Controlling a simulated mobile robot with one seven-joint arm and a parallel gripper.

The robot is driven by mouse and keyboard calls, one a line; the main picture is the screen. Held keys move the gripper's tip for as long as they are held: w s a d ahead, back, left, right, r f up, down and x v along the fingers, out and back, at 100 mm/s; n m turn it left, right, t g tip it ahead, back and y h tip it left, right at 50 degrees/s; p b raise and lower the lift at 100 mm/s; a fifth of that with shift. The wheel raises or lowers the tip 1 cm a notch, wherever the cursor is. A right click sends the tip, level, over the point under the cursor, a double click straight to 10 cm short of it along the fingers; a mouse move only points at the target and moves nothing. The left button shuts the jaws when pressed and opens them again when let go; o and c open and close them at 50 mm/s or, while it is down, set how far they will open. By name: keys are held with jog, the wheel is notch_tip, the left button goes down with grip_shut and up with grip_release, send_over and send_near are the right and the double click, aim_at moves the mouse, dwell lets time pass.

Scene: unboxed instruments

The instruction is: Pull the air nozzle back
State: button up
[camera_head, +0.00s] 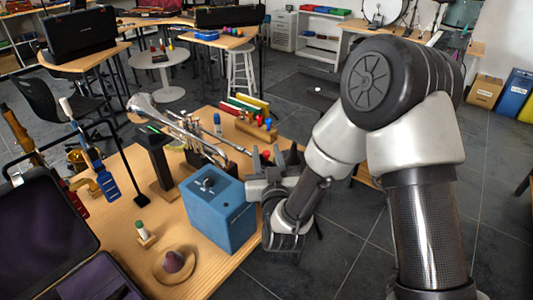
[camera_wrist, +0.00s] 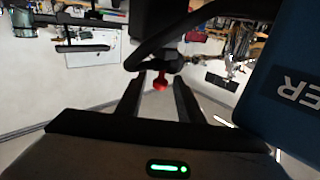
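My gripper (camera_head: 272,168) is at the table's right edge, just right of the blue box (camera_head: 218,210). In the wrist view my gripper (camera_wrist: 160,88) has its two dark fingers apart, with nothing clearly held. A small red knob-like thing (camera_wrist: 160,81) shows between the fingertips, below a dark fitting (camera_wrist: 153,63) joined to a curved black hose-like piece (camera_wrist: 192,30). I cannot tell for sure whether this is the air nozzle, or whether the fingers touch it. The blue box, with upside-down letters, fills the right of the wrist view (camera_wrist: 292,75).
A trumpet (camera_head: 180,120) lies on a stand behind the box. A black upright holder (camera_head: 160,160) stands left of it. The floor right of the table is open.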

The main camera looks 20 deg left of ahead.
jog(key=shift+w, duration=0.2)
grip_shut()
